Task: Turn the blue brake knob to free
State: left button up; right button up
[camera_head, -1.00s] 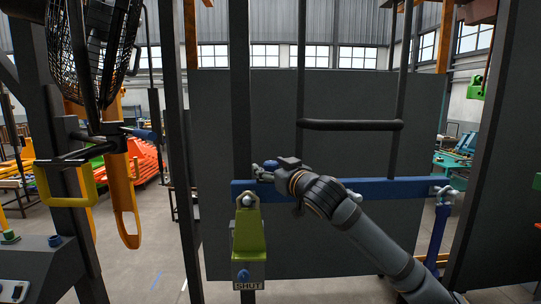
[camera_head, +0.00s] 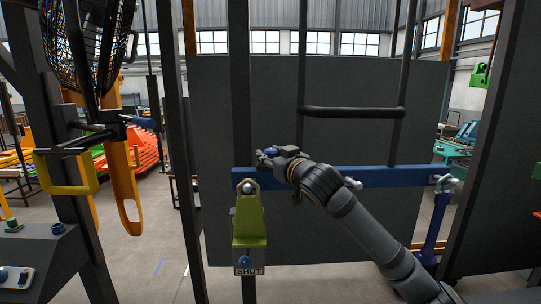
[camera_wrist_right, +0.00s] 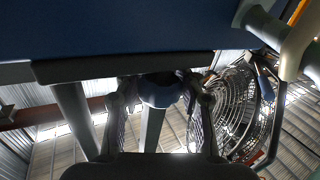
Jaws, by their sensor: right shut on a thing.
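My right gripper (camera_head: 266,158) comes in from the right in the head view and is at the left end of a blue crossbar (camera_head: 320,177). It is shut on a blue knob, which shows between the two fingers in the wrist view (camera_wrist_right: 161,92). In the head view the knob is mostly hidden by the fingers and wrist. I see no label that marks this knob as the brake, and its setting cannot be read. My left gripper is not in view.
A green bracket (camera_head: 249,222) hangs below the bar, with another blue knob (camera_head: 244,262) and a plate reading SHUT (camera_head: 249,271). A dark panel (camera_head: 350,120) stands behind. A caged fan (camera_head: 88,50) and a console (camera_head: 40,255) are at left.

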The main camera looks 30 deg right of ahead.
jog(key=shift+m+h, duration=0.3)
jog(key=m+h, duration=0.2)
jog(key=h, duration=0.1)
jog(key=shift+w+a+g, duration=0.1)
jog(key=shift+g, duration=0.3)
jog(key=m+g+h, duration=0.1)
jog(key=h, duration=0.1)
jog(key=m+g+h, duration=0.1)
jog(key=m+h, duration=0.1)
jog(key=shift+f+g+h, duration=0.15)
jog(key=shift+g+h, duration=0.15)
jog(key=m+g+h, duration=0.1)
jog(key=m+g+h+b, duration=0.1)
jog(key=m+g+h, duration=0.1)
jog(key=m+g+h+b, duration=0.1)
jog(key=shift+d+g+h, duration=0.25)
jog(key=shift+g+h, duration=0.05)
jog(key=shift+m+g+b, duration=0.3)
jog(key=shift+m, duration=0.1)
jog(key=o, duration=1.2)
jog(key=shift+s, duration=0.2)
